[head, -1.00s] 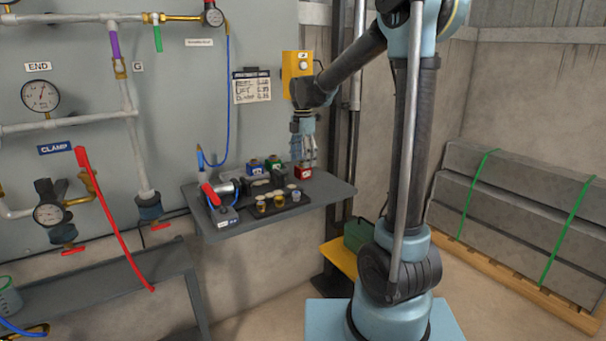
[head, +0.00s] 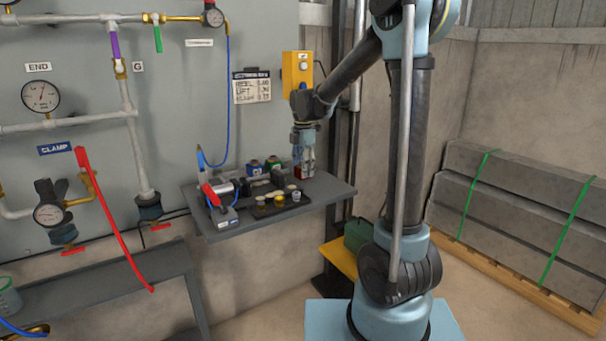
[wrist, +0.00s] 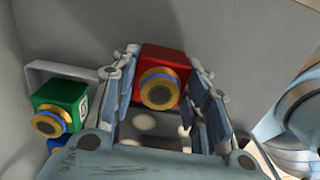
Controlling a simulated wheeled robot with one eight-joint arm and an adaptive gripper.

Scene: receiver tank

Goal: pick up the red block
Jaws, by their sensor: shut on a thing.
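The red block (wrist: 172,60) has a round brass knob with a blue ring on its face. In the wrist view it sits between the two fingers of my gripper (wrist: 163,72), which is shut on it. In the head view my gripper (head: 304,166) points down at the right part of the grey shelf (head: 325,192). Only a small part of the red block (head: 298,172) shows there, as the fingers cover most of it. I cannot tell whether it touches the shelf.
A green block (wrist: 60,105) with a brass knob stands left of my gripper in the wrist view. A dark tray (head: 285,207) with several small round pieces lies at the shelf's front. A blue-tipped tool and red-handled fitting stand left. The panel wall is close behind.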

